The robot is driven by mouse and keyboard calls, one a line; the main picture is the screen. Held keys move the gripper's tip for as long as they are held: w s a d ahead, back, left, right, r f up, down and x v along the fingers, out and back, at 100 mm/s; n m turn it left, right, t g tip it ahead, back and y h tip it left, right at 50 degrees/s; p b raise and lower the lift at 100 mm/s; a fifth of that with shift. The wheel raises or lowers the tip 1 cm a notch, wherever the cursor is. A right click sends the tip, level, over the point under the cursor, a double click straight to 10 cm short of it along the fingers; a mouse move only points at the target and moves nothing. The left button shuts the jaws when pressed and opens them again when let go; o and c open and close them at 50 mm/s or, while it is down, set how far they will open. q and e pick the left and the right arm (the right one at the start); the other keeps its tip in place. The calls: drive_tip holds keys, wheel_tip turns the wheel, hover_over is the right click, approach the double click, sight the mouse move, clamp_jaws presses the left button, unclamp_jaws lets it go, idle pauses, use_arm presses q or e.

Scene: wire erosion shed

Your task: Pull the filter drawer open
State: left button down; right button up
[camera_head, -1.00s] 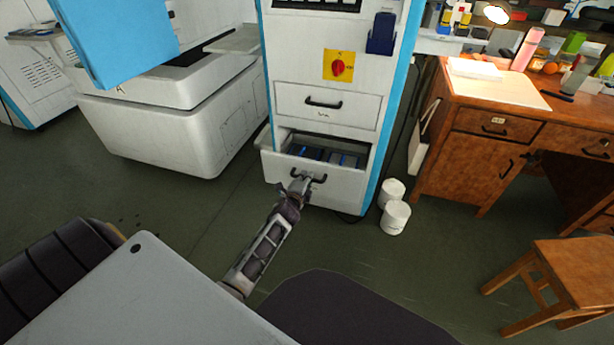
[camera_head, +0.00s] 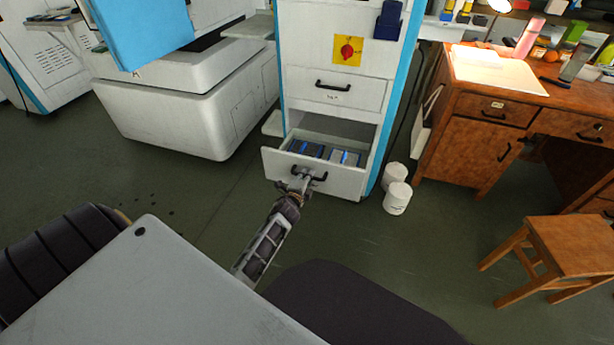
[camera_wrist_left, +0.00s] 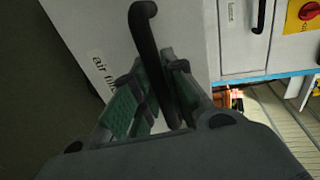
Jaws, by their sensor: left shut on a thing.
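The filter drawer (camera_head: 318,172) is the lower drawer of the white cabinet. It stands pulled out, and blue and grey items show inside it. My left gripper (camera_head: 301,184) is shut on the dark drawer handle (camera_head: 315,176) at the drawer's front. In the left wrist view the gripper's fingers (camera_wrist_left: 158,97) close around the black bar handle (camera_wrist_left: 151,60). My right gripper is not in view.
A closed upper drawer (camera_head: 334,88) and a red knob on a yellow plate (camera_head: 347,50) sit above. A wooden desk (camera_head: 478,115) and stool (camera_head: 565,250) are further right. Green floor is open before the drawer.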

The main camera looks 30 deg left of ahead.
use_arm(q)
drive_tip(key=c, duration=1.5)
unclamp_jaws()
drive_tip(key=shift+o, duration=0.2)
drive_tip(key=shift+s, duration=0.1)
drive_tip(key=v, duration=1.1)
drive_tip(key=shift+s+d, duration=0.15)
drive_tip(key=shift+s, duration=0.2)
